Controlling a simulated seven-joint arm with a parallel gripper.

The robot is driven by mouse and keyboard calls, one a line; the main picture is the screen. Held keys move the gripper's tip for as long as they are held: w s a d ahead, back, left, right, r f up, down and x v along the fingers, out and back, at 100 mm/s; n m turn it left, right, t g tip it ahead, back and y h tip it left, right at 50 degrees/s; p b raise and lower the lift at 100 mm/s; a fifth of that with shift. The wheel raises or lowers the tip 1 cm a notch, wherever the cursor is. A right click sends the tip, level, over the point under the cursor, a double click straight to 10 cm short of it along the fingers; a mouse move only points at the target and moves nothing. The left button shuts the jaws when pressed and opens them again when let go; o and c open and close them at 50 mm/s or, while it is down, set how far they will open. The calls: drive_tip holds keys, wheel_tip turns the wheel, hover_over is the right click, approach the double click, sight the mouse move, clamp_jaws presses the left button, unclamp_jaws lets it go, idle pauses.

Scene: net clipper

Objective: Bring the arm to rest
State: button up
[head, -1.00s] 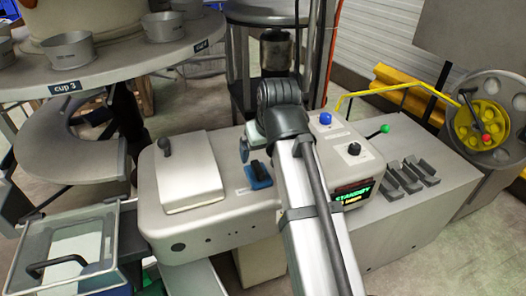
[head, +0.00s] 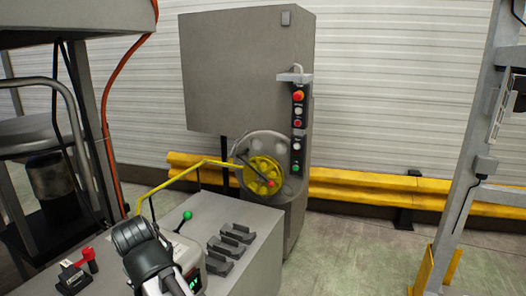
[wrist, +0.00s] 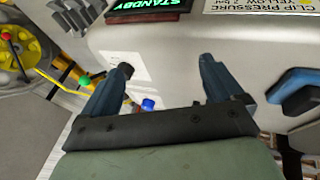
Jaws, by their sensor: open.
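My gripper (wrist: 163,85) shows in the wrist view with its two blue-grey fingers spread apart and nothing between them. It is over the pale machine housing (wrist: 170,50), close to a black knob (wrist: 125,71) and a blue button (wrist: 148,104); I cannot tell whether it touches anything. In the head view my arm shows only at the bottom edge, and the gripper's fingers are hidden there. A green STANDBY display (wrist: 130,6) is at the top of the wrist view.
A grey cabinet (head: 230,75) with a column of buttons and a yellow wheel (head: 262,175) stands beyond the bench (head: 205,212). A green-tipped lever (head: 186,216) and grey holders (head: 228,245) are on the bench. A yellow barrier (head: 370,190) runs along the wall.

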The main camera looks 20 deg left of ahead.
drive_tip(key=w+d+f+m+h, duration=0.2)
drive_tip(key=w+d+f, duration=0.5)
drive_tip(key=f, duration=0.3)
drive_tip(key=w+d+f+m+h, duration=0.1)
drive_tip(key=w+d+f+m, duration=0.1)
drive_tip(key=w+d+f, duration=0.6)
drive_tip(key=w+d+f+m+g+h, duration=0.2)
drive_tip(key=d+f+m+g, duration=0.15)
drive_tip(key=d+f, duration=1.5)
drive_tip(key=s+d+f+m+g, duration=0.2)
drive_tip(key=s+d+f+m, duration=0.15)
drive_tip(key=d+f, duration=0.55)
drive_tip(key=s+d+f+m+g, duration=0.2)
drive_tip(key=s+d+f, duration=0.4)
drive_tip(key=d, duration=0.5)
drive_tip(key=s+d+f+m+g, duration=0.1)
drive_tip(key=s+d+f, duration=0.1)
drive_tip(key=s, duration=0.3)
drive_tip(key=s+d+f+m+g, duration=0.1)
drive_tip(key=s+d+f+m, duration=0.1)
drive_tip(key=s+d, duration=0.3)
drive_tip(key=s+d+f+m+g+y, duration=0.1)
drive_tip(key=s+d+f+m, duration=0.1)
drive_tip(key=s, duration=0.4)
wheel_tip(320, 180, down, 2)
drive_tip(key=shift+s+d+f, duration=0.15)
drive_tip(key=shift+s+d, duration=0.15)
drive_tip(key=shift+d, duration=0.5)
